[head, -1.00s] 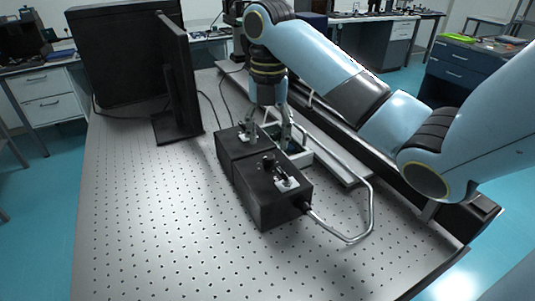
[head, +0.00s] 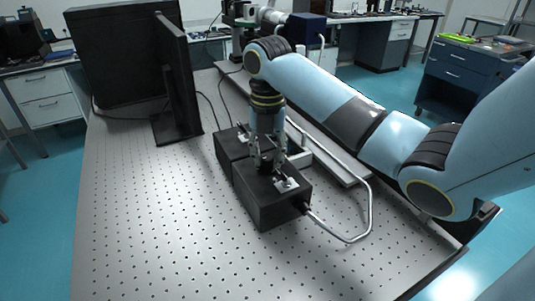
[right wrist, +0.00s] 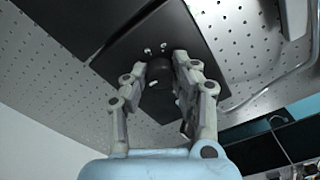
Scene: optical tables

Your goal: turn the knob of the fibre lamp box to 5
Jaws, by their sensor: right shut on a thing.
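The fibre lamp box (head: 275,208) is the nearer of two black boxes standing end to end on the perforated optical table. A bent metal light guide (head: 371,200) leaves its right side. My right gripper (head: 265,168) points down at the top of this box. In the right wrist view its two fingers (right wrist: 162,70) are shut on the dark round knob (right wrist: 160,76), one finger on each side. In the head view the fingers hide the knob. Small white marks lie around the knob, but I cannot read its setting. My left gripper is not in view.
A second black box (head: 228,149) adjoins the lamp box at the back. A long rail runs behind the boxes on the right. The front left of the table is clear.

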